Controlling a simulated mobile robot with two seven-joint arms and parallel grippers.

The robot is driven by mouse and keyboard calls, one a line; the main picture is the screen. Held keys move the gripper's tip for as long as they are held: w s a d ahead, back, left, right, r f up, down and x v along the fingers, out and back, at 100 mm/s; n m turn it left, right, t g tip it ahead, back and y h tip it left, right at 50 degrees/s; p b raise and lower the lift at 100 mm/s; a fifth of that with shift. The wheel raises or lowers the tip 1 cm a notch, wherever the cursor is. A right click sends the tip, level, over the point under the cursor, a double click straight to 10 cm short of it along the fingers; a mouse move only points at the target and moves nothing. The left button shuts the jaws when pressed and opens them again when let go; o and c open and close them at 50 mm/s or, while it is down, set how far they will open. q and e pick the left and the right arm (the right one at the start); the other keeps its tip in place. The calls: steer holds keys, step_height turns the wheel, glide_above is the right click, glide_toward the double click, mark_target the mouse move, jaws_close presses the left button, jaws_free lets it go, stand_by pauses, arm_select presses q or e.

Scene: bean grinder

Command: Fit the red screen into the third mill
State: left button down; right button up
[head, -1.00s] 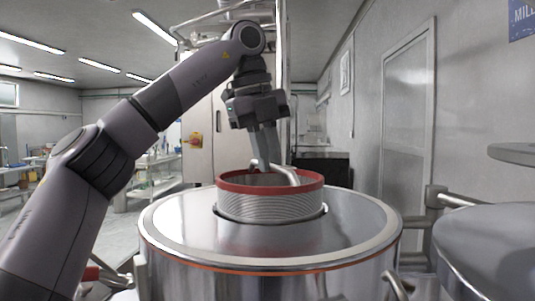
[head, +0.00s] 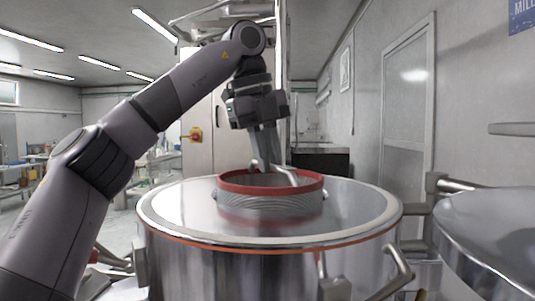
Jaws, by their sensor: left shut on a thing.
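The red screen (head: 270,206) is a ribbed metal cylinder with a red rim, in the middle of the head view. It stands upright in the round opening of a large steel mill (head: 175,222); its lower part is hidden inside, and its upper part and rim stick up above the mill's top. My left gripper (head: 267,166) reaches down from above and is shut on the screen, by what looks like a bent metal handle inside the rim. The exact contact is partly hidden by the rim. My right gripper is not in view.
Another steel drum (head: 490,235) stands close at the right. A bent metal pipe (head: 397,270) shows at the mill's front right. A tall cabinet (head: 205,150) with a red and yellow switch stands behind, and a grey door (head: 408,120) is at the right wall.

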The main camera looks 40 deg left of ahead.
arm_select(q)
steer(key=shift+d+f+b, duration=0.15)
steer(key=shift+f+b, duration=0.3)
steer(key=shift+f, duration=0.15)
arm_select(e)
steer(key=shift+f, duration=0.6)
arm_select(q)
steer(key=shift+d+f, duration=0.1)
steer(key=shift+f, duration=0.15)
steer(key=c, duration=1.1)
jaws_free()
steer(key=shift+w, duration=0.1)
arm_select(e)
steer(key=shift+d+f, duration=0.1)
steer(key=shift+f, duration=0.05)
arm_select(q)
steer(key=shift+r, duration=0.1)
